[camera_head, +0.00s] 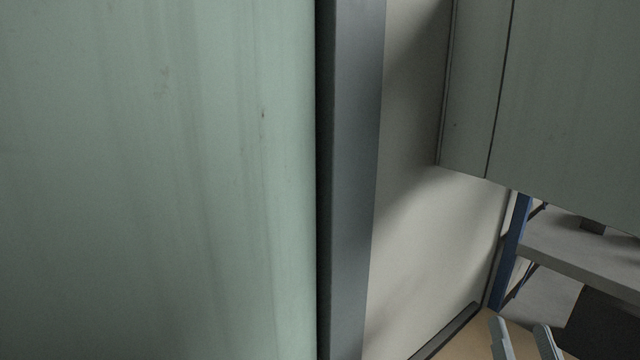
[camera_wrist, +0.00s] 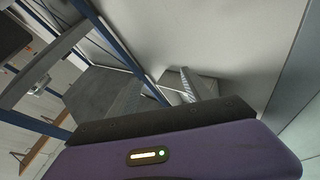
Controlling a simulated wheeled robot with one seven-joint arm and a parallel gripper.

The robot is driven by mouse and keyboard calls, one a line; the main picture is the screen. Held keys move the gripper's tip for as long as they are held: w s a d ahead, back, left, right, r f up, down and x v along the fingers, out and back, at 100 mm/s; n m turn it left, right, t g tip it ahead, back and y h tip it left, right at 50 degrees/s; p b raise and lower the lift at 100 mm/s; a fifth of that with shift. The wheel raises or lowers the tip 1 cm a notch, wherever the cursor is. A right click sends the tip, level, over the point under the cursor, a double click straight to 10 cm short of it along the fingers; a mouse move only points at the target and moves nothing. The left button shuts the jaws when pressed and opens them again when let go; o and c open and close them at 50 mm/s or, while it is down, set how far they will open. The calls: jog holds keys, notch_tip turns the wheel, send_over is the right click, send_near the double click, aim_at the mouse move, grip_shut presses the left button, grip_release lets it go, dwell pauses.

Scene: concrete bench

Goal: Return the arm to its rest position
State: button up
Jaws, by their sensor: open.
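My gripper (camera_head: 525,338) shows at the bottom right of the head view as two pale grey fingers standing apart, with nothing between them. The rest of my arm is out of that view. In the wrist view the two ridged fingers (camera_wrist: 160,90) rise behind the dark and purple housing of my wrist, spread apart and empty. They point toward a pale wall and a grey surface. I cannot tell their exact distance from these.
A large pale green panel (camera_head: 160,180) fills the left of the head view, edged by a dark grey post (camera_head: 350,180). A green cabinet (camera_head: 570,100) hangs upper right. Below it are a blue post (camera_head: 512,250) and a grey concrete bench (camera_head: 575,255). A pale wall (camera_head: 430,240) stands between.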

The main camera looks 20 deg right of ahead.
jog(key=s+a+f+n+g+y, duration=0.2)
jog(key=s+a+f+n+y, duration=0.2)
jog(key=s+a+f, duration=0.4)
jog(key=s+a+f+n+g+y, duration=0.3)
jog(key=s+a+f, duration=0.5)
jog(key=s, duration=0.6)
jog(key=shift+s+a+f+n+y, duration=0.25)
jog(key=shift+s+a+n+y, duration=0.2)
jog(key=shift+a+y, duration=0.5)
jog(key=shift+d, duration=0.2)
